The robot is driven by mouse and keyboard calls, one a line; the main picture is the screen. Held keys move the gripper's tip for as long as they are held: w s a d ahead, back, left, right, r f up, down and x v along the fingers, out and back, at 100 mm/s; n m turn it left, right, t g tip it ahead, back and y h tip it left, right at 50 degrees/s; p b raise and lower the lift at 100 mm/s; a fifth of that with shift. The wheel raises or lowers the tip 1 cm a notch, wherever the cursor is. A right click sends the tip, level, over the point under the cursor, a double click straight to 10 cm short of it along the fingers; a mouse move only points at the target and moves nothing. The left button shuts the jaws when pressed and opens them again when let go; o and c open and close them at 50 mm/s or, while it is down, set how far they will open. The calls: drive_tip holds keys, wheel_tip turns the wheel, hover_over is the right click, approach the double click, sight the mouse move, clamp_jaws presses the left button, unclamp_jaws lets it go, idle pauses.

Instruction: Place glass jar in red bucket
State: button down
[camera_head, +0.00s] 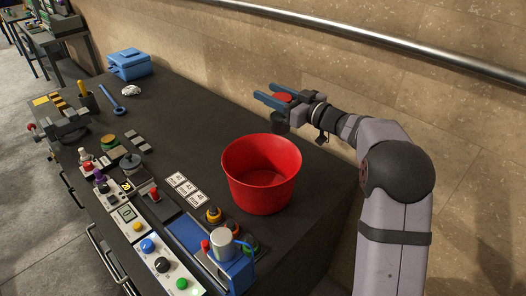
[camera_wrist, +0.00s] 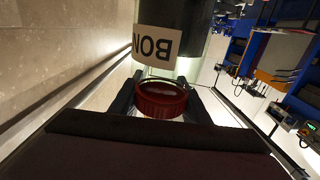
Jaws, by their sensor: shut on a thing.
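My gripper is shut on the jar near the lid, and the jar is held up behind the red bucket (camera_head: 262,170). The bucket stands open on the dark workbench, and its visible inside is empty. In the wrist view the jar's red lid (camera_wrist: 161,98) sits between my fingers, and a pale label (camera_wrist: 155,47) with lettering shows on the jar.
The dark workbench (camera_head: 190,115) carries a blue toolbox (camera_head: 129,65) at the back left. Several button panels and switches line its front edge, with a blue device and grey cylinder (camera_head: 222,243) close to the bucket. A metal rail (camera_head: 400,40) runs along the wall.

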sight(289, 132)
wheel_tip(289, 132, down, 10)
drive_tip(key=p, duration=0.2)
drive_tip(key=shift+s+f, duration=0.15)
drive_tip(key=shift+s, duration=0.05)
drive_tip(key=c, duration=1.3)
unclamp_jaws()
drive_tip(key=shift+f, duration=0.1)
drive_tip(key=o, duration=0.3)
drive_tip(key=shift+s+d, duration=0.15)
drive_tip(key=shift+d, duration=0.4)
drive_tip(key=b+v, duration=0.1)
drive_tip(key=v, duration=0.2)
drive_tip(key=b+v, duration=0.1)
drive_tip(key=v, duration=0.3)
drive_tip(key=b+v, duration=0.1)
drive_tip(key=v, duration=0.2)
drive_tip(key=shift+s+d+r, duration=0.15)
drive_tip(key=shift+s+r, duration=0.2)
